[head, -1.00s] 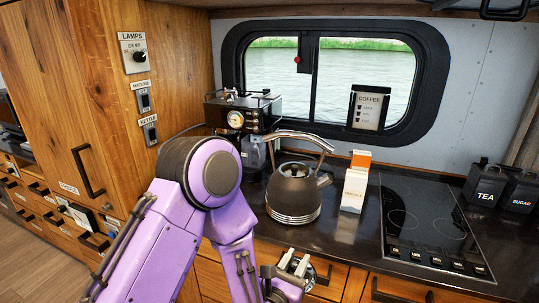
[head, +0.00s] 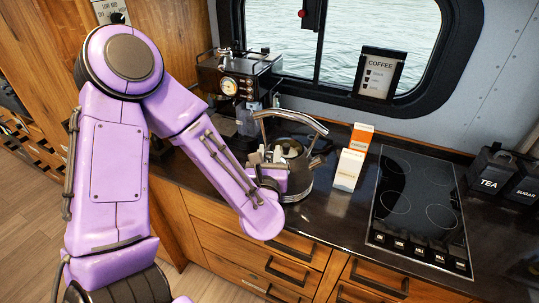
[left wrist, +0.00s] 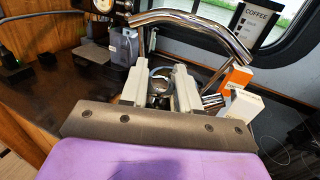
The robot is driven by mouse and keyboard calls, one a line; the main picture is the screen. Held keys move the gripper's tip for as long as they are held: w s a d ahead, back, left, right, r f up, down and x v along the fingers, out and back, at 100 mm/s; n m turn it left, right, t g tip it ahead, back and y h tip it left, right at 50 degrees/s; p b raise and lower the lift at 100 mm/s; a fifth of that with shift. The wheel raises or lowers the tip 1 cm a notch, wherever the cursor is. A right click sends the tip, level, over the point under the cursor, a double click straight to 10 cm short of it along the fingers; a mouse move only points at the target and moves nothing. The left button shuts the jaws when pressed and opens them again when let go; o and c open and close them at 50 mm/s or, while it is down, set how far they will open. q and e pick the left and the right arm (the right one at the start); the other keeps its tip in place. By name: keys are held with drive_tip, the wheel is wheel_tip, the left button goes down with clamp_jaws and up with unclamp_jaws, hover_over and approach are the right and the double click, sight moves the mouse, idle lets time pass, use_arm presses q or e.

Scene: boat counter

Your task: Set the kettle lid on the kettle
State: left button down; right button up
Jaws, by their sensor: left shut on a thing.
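The kettle (head: 298,186) is dark with a shiny base band and a chrome handle arching over its top. It stands upright on the counter. My left gripper (head: 267,156) is at the near left side of the kettle's top, below the handle. In the left wrist view its two pale fingers (left wrist: 160,82) are close together, shut on the kettle lid, which is mostly hidden by them. The kettle's handle (left wrist: 190,17) arches just beyond the fingers. I cannot tell whether the lid touches the rim. My right gripper is not in view.
A coffee machine (head: 238,80) stands behind left of the kettle. An orange and white carton (head: 350,165) stands close on the right, with a black hob (head: 415,205) beyond it. Tea (head: 489,172) and sugar (head: 522,185) canisters stand at far right.

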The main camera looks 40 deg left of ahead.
use_arm(q)
drive_tip(key=w, duration=0.4)
drive_tip(key=shift+a+f, duration=0.3)
drive_tip(key=shift+a, duration=0.1)
drive_tip(key=shift+w+a+b, duration=0.2)
drive_tip(key=shift+w+b, duration=0.3)
drive_tip(key=shift+w, duration=0.05)
drive_tip(key=b, duration=0.3)
hover_over(287, 144)
drive_tip(key=shift+s+d, duration=0.15)
drive_tip(key=shift+s, duration=0.25)
drive_tip(key=shift+w, duration=0.5)
drive_tip(key=shift+f+b, duration=1.45)
drive_tip(key=shift+b, duration=0.2)
drive_tip(key=c, duration=0.8)
unclamp_jaws()
drive_tip(key=shift+o, duration=0.2)
drive_tip(key=b+v, duration=0.4)
drive_tip(key=v, duration=0.6)
drive_tip(key=shift+s+d, duration=0.1)
drive_tip(key=shift+s, duration=0.2)
